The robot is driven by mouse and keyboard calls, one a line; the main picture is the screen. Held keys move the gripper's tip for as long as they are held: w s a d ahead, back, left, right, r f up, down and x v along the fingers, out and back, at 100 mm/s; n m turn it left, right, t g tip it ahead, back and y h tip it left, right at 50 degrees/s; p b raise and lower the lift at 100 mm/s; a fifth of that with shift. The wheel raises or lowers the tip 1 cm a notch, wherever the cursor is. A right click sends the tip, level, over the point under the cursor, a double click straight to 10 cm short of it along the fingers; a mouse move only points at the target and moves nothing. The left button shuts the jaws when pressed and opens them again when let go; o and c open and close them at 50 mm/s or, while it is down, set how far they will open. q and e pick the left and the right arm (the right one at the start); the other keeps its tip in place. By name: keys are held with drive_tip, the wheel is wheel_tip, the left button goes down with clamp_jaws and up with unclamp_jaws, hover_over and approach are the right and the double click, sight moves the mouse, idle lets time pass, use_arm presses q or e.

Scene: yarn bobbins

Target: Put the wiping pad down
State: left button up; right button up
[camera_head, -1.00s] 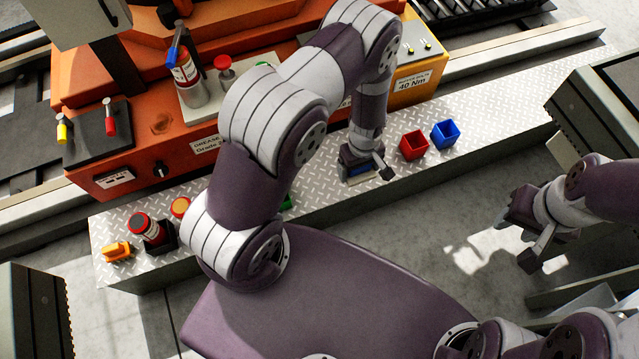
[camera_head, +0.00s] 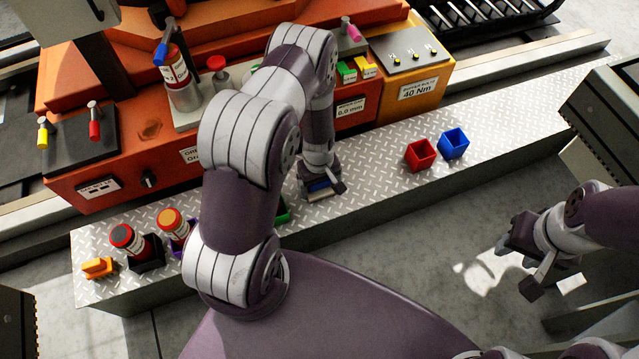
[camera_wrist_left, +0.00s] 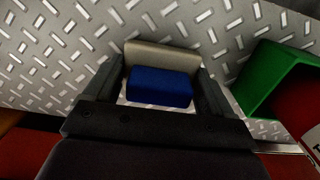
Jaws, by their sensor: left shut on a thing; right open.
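The wiping pad has a blue block (camera_wrist_left: 160,88) and a pale beige slab (camera_wrist_left: 160,55) in the left wrist view. It sits between the two dark fingers of my left gripper (camera_head: 321,190), which is shut on it. I cannot tell whether the pad touches the shelf. My right gripper (camera_head: 517,268) is open and empty at the right, over the floor.
A green bin (camera_wrist_left: 268,82) stands close beside the pad, partly hidden by my left arm in the head view. A red bin (camera_head: 420,155) and a blue bin (camera_head: 453,144) stand further right. Bobbins (camera_head: 128,240) and an orange object (camera_head: 98,268) are at the shelf's left end.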

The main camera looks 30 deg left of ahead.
use_arm(q)
drive_tip(key=shift+f, duration=0.2)
drive_tip(key=o, duration=1.2)
wheel_tip(320, 180, up, 12)
drive_tip(key=p, duration=0.7)
drive_tip(key=shift+a, duration=0.1)
drive_tip(key=s+d+r+m, duration=0.1)
drive_tip(key=s+r+m, duration=0.2)
drive_tip(key=r, duration=0.4)
drive_tip(key=s+d+r+m+t, duration=0.1)
drive_tip(key=s+d+r+m, duration=0.1)
drive_tip(key=r, duration=0.6)
drive_tip(key=s+d+r+m, duration=0.2)
drive_tip(key=s+r+m, duration=0.2)
drive_tip(key=r, duration=0.3)
drive_tip(key=shift+d+r+m, duration=0.25)
drive_tip(key=shift+r+m, duration=0.05)
drive_tip(key=shift+m, duration=0.3)
